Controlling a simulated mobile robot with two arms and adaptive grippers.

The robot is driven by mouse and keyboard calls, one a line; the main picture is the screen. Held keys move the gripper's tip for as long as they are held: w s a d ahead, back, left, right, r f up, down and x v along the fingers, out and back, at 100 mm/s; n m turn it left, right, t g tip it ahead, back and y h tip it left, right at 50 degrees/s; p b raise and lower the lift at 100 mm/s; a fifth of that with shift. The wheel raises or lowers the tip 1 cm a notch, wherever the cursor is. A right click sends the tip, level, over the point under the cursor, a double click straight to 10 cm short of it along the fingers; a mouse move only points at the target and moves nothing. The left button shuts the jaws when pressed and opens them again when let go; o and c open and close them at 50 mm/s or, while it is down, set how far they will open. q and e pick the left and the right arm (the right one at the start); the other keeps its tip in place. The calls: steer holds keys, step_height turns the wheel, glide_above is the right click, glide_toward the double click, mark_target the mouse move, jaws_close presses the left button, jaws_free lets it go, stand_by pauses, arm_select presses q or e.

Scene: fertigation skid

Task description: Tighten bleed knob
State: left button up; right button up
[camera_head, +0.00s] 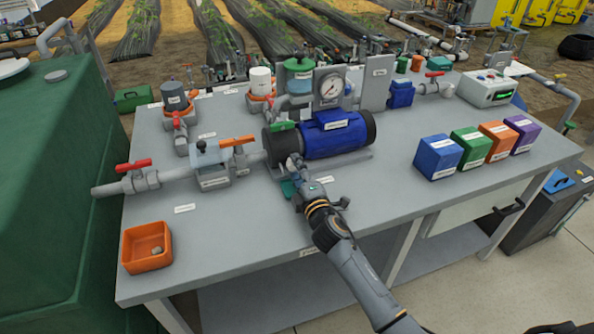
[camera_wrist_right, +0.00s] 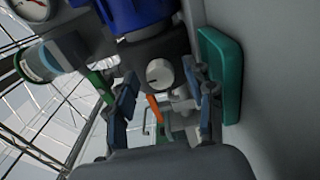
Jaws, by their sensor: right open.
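The blue pump (camera_head: 335,137) lies on the grey skid table, its dark end towards the left. A round pale grey knob (camera_wrist_right: 160,73), which looks like the bleed knob, sits on the dark pump end in the right wrist view. My right gripper (camera_head: 293,163) is at that pump end. Its fingers (camera_wrist_right: 160,88) are open, one on each side of the knob, with gaps showing; I cannot tell whether either touches it. In the head view the gripper hides the knob. My left gripper is not in view.
A teal tray (camera_wrist_right: 221,75) lies close beside the right gripper. A valve with an orange handle (camera_head: 236,141) and a gauge (camera_head: 330,88) stand near the pump. An orange bin (camera_head: 147,247) is at front left; coloured boxes, including a blue one (camera_head: 438,157), stand right.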

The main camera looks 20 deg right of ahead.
steer(key=s, duration=1.2)
steer(key=shift+d, duration=0.2)
